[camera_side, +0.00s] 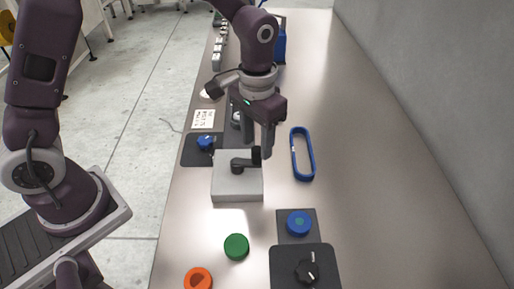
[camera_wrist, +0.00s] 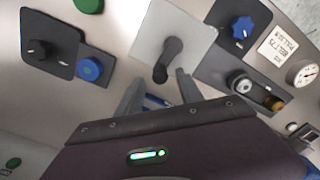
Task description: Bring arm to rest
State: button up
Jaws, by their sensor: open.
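My gripper (camera_side: 258,145) hangs over the workbench with its fingers pointing down, close to the black lever handle (camera_side: 243,163) on a light grey box (camera_side: 237,189). In the wrist view my gripper (camera_wrist: 160,88) shows its two fingers apart with nothing held between them. The black lever (camera_wrist: 166,62) lies just beyond the fingertips on the pale plate of the box (camera_wrist: 150,35). In the side view one finger overlaps the lever's end, so I cannot tell whether they touch.
A blue loop (camera_side: 311,168) lies right of the box. Nearer are a green button (camera_side: 236,246), an orange button (camera_side: 198,279), a blue button (camera_side: 299,222) and a black dial (camera_side: 308,271). A blue knob (camera_side: 206,142) is left. The bench's right side is clear before the wall.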

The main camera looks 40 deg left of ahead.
notch_tip(320, 180, up, 4)
jog(key=s+a+r+t, duration=0.2)
jog(key=s+a+r, duration=0.25)
jog(key=r, duration=0.35)
jog(key=s+a+r+t, duration=0.1)
jog(key=s+a+r, duration=0.1)
jog(key=s, duration=0.5)
jog(key=s+a+r+n+t, duration=0.1)
jog(key=s+a+r+t, duration=0.1)
jog(key=s, duration=0.6)
jog(key=shift+s+a+t, duration=0.15)
jog(key=shift+s+t, duration=0.05)
jog(key=shift+t, duration=0.1)
jog(key=shift+r, duration=0.15)
dwell(0.5)
